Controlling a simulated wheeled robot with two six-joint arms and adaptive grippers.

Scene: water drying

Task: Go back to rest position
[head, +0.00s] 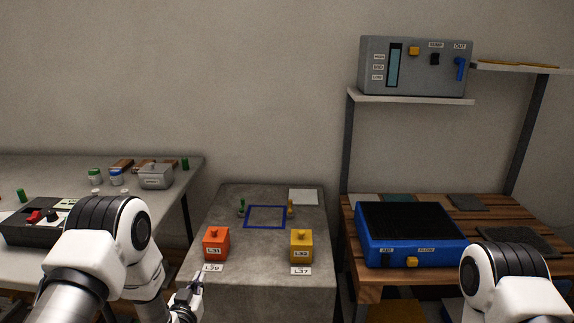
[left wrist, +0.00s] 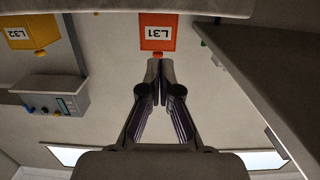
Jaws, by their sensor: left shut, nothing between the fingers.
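My left gripper (head: 196,283) is low in the head view, in front of the grey stone-topped stand (head: 262,273) and left of its front edge. In the left wrist view, which looks upside down, the fingertips of my left gripper (left wrist: 153,68) are together with nothing between them. An orange block marked L31 (head: 216,244) stands on the stand above the 39 label; it also shows beyond the fingertips in the left wrist view (left wrist: 157,31). A yellow block marked L32 (head: 301,246) stands to its right. My right arm shows at the lower right, but its gripper is out of view.
A blue device with a black top (head: 412,234) sits on the wooden bench at right. A grey control box (head: 416,66) stands on the shelf above. The left table holds small jars, a grey box (head: 155,177) and a dark switch panel (head: 38,225). A blue square outline (head: 265,228) marks the stand.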

